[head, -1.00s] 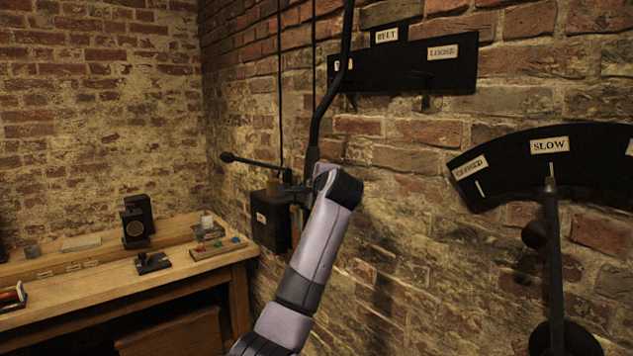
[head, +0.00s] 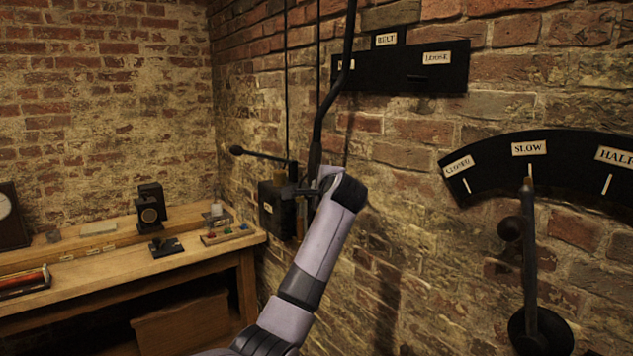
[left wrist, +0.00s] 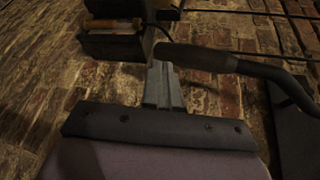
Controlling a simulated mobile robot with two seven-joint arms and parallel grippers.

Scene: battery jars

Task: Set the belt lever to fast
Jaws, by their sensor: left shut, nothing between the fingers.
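The belt lever (head: 331,100) is a long black bent rod that hangs down in front of the brick wall and ends in a thicker dark grip. Its rod passes in front of the left label of the black belt plate (head: 400,75); that label is partly covered and unreadable. The other labels read BELT and LOOSE. My left gripper (head: 306,190) is shut and empty at the lower end of the grip. In the left wrist view the grip (left wrist: 200,58) lies just beyond the closed fingers (left wrist: 163,80); I cannot tell whether they touch. My right gripper is out of view.
A black box (head: 271,207) and a thin knobbed lever (head: 262,156) are on the wall by my gripper. At right, another lever (head: 529,250) points to SLOW on a curved plate (head: 560,165). A wooden bench (head: 120,270) with small items stands at left.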

